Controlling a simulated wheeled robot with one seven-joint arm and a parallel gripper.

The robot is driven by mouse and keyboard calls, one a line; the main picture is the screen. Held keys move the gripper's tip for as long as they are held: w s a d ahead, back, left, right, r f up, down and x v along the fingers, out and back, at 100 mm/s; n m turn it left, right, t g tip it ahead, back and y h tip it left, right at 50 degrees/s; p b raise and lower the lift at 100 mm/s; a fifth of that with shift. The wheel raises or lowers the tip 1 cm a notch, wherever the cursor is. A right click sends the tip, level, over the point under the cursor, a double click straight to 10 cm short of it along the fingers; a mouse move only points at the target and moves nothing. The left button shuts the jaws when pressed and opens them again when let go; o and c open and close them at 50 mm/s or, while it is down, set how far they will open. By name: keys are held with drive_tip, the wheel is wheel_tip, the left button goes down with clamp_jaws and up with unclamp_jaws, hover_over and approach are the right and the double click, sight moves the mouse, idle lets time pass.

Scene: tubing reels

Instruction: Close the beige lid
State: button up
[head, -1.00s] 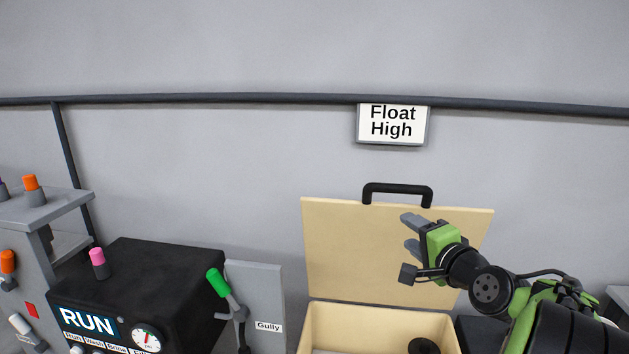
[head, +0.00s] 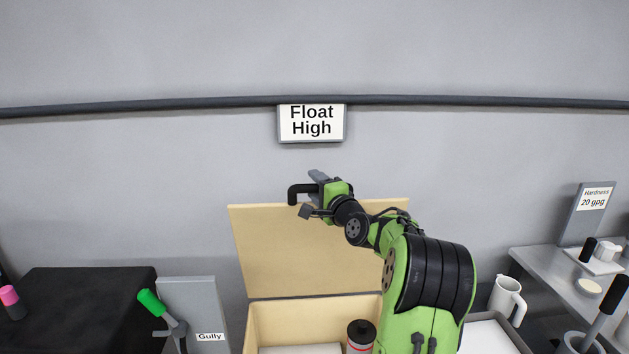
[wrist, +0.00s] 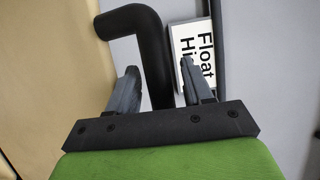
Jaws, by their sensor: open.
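The beige lid (head: 300,250) stands raised, nearly upright, at the back of a beige box (head: 280,322). A black handle (head: 300,190) sits on the lid's top edge, its right part hidden behind my gripper. My gripper (head: 318,182) is at the handle's right part in the head view. In the wrist view the black handle (wrist: 152,60) runs down between the two grey fingers of my gripper (wrist: 160,88). The fingers are open, one on each side of the bar, with gaps visible. The lid (wrist: 50,70) fills the left of the wrist view.
A black-topped bottle (head: 361,335) stands inside the box at the right. A grey Gully panel (head: 190,305) with a green lever (head: 152,302) is left of the box. A white mug (head: 507,298) stands to the right. A Float High sign (head: 312,122) hangs on the wall above.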

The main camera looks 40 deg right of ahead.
drive_tip(key=shift+w+d, duration=0.15)
drive_tip(key=shift+w, duration=0.4)
drive_tip(key=shift+s, duration=0.1)
clamp_jaws()
drive_tip(key=shift+f, duration=0.1)
